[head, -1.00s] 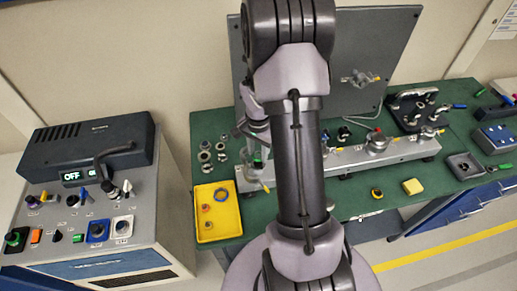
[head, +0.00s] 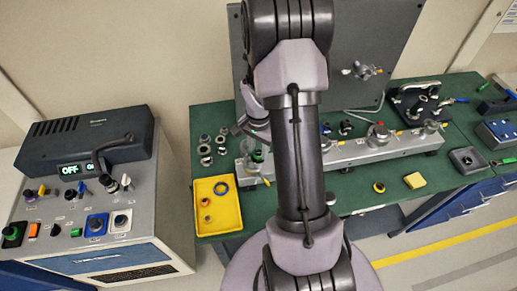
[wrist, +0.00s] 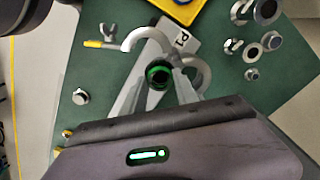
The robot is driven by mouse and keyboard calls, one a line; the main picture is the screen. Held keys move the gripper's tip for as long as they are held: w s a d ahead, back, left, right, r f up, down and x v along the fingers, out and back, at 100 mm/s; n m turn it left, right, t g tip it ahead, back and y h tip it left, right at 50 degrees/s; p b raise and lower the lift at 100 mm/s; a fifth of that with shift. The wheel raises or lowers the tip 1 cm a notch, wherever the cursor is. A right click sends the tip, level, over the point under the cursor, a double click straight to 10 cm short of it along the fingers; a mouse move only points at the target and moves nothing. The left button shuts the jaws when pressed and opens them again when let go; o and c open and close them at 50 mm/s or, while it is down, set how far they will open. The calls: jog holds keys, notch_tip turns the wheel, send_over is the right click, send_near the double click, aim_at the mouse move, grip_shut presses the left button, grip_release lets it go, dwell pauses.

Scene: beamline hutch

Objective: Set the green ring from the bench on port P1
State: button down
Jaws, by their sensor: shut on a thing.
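In the wrist view the green ring (wrist: 157,75) is between the two grey fingers of my gripper (wrist: 158,82), which is shut on it. The ring is right at port P1, whose white label (wrist: 181,39) shows just beyond. An open clamp (wrist: 135,38) with curved grey jaws and a yellow-tipped screw lies around the ring. I cannot tell whether the ring touches the port or is just above it. In the head view a speck of green shows at the left end of the grey rail (head: 350,152); my arm hides most of the gripper.
A yellow tray (head: 232,228) with a blue ring and small rings is at the bench's front left. Loose metal fittings (wrist: 250,50) lie beside the port. Other ports line the rail. A grey control box (head: 140,195) stands left, and an upright panel (head: 395,45) behind.

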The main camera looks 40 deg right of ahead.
aim_at(258, 153)
jog(key=shift+f+b, duration=0.35)
jog(key=shift+f, duration=0.1)
jog(key=c, duration=0.9)
grip_release()
jog(key=shift+o, duration=0.2)
notch_tip(258, 153, up, 18)
jog(key=f+p, duration=0.1)
jog(key=p, duration=0.2)
jog(key=s+a+f+n+t+b, duration=0.1)
jog(key=a+n+b, duration=0.1)
jog(key=a+b, duration=0.45)
jog(key=s+a+f+n+t+b, duration=0.1)
jog(key=a+n+t+b, duration=0.15)
jog(key=a+b, duration=0.35)
jog(key=s+a+f+n+t+y+b, duration=0.1)
jog(key=s+a+f+n+b, duration=0.1)
jog(key=a, duration=0.5)
jog(key=s+a+f+n+t+y+b, duration=0.1)
jog(key=s+a+f+n+b, duration=0.2)
jog(key=s+a+b, duration=0.3)
jog(key=shift+s+a+n, duration=0.75)
jog(key=shift+s+a, duration=0.1)
jog(key=shift+s, duration=0.35)
